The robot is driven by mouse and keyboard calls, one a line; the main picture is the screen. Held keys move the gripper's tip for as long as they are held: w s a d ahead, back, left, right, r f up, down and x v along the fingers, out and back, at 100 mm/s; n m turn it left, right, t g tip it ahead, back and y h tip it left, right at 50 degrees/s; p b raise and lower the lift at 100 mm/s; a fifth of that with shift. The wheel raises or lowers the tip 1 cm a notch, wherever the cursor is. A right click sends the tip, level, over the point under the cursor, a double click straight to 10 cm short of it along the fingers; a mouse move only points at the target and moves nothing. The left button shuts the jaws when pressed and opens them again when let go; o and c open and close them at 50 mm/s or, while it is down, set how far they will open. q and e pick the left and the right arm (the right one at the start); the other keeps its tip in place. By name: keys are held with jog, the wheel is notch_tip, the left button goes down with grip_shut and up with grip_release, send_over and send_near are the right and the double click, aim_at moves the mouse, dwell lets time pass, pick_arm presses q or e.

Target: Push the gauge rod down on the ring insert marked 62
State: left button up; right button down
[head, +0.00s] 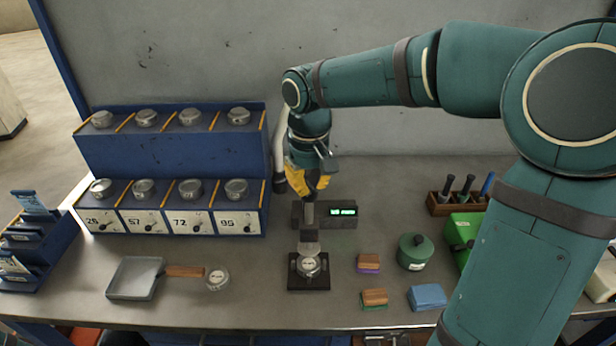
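My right gripper (309,194), with yellow fingers, points down at the bench's middle. Its fingertips are at the top of the upright grey gauge rod (309,214); whether they grip it or only touch it I cannot tell. The rod's wider lower block (309,242) stands over a round metal insert (311,267) on a dark square base (309,284). Any gap between block and insert is hard to see. The insert's pale label is too small to read. A dark box with a lit green display (343,211) stands just behind. My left gripper is out of view.
A blue two-tier rack (180,155) holds several metal inserts, with lower labels 26, 57, 72 and 95. A loose insert (217,279) lies beside a wooden-handled pan (136,279). Small blocks (374,297), a green pot (415,252) and a tool holder (456,204) stand right.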

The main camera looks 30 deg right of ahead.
jog(key=shift+f+b, duration=1.8)
jog(key=shift+f, duration=1)
jog(key=shift+r, duration=0.15)
notch_tip(320, 180, up, 5)
jog(key=p, duration=0.4)
jog(key=shift+f, duration=0.2)
jog(key=shift+r+p, duration=1.1)
jog(key=shift+r, duration=0.1)
jog(key=shift+f, duration=0.1)
